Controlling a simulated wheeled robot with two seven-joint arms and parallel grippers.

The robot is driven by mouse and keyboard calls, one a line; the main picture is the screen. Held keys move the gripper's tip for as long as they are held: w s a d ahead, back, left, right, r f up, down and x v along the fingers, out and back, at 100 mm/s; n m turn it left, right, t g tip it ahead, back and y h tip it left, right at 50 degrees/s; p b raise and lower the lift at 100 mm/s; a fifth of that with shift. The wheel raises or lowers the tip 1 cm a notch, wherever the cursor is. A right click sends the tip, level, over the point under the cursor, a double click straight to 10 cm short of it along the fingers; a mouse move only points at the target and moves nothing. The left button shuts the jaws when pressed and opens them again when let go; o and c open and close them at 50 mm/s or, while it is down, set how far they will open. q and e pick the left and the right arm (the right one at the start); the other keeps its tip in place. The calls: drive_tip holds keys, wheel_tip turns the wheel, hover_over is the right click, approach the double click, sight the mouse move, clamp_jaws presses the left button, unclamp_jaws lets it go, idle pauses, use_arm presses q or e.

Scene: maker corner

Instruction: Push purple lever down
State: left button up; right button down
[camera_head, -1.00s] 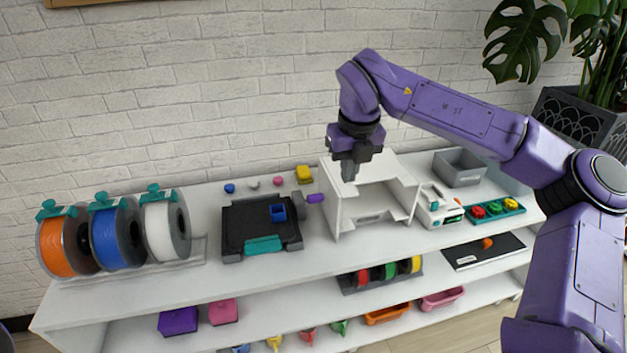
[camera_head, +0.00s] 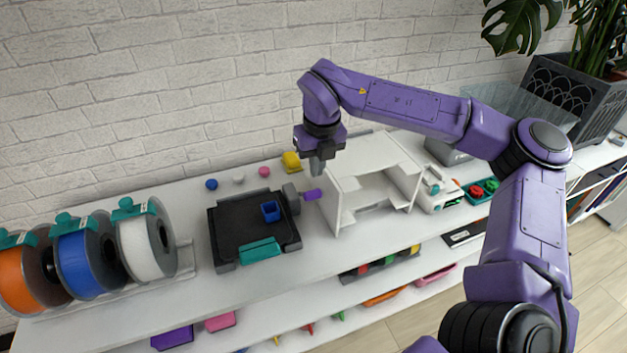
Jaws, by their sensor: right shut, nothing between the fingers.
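A purple lever (camera_head: 312,195) sticks out to the right from a grey round mount on the right side of a black flat machine (camera_head: 227,226) on the white shelf top. My right gripper (camera_head: 317,172) points downward with its fingers shut and empty. In the picture it is just above the lever, apart from it, beside the left wall of a white open box. Its exact height over the lever is hard to tell. My left gripper is not in view.
A white open-fronted box (camera_head: 345,205) stands right of the lever. A yellow block (camera_head: 291,160) and small coloured knobs (camera_head: 264,171) lie behind. Filament spools (camera_head: 146,245) stand at left. A blue cup (camera_head: 270,211) and teal piece (camera_head: 260,251) are on the black machine.

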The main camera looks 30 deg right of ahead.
sight(313, 192)
drive_tip(key=f, duration=0.3)
drive_tip(key=w+f+p, duration=0.1)
drive_tip(key=f, duration=0.2)
drive_tip(key=shift+w+f, duration=0.15)
drive_tip(key=shift+f, duration=0.25)
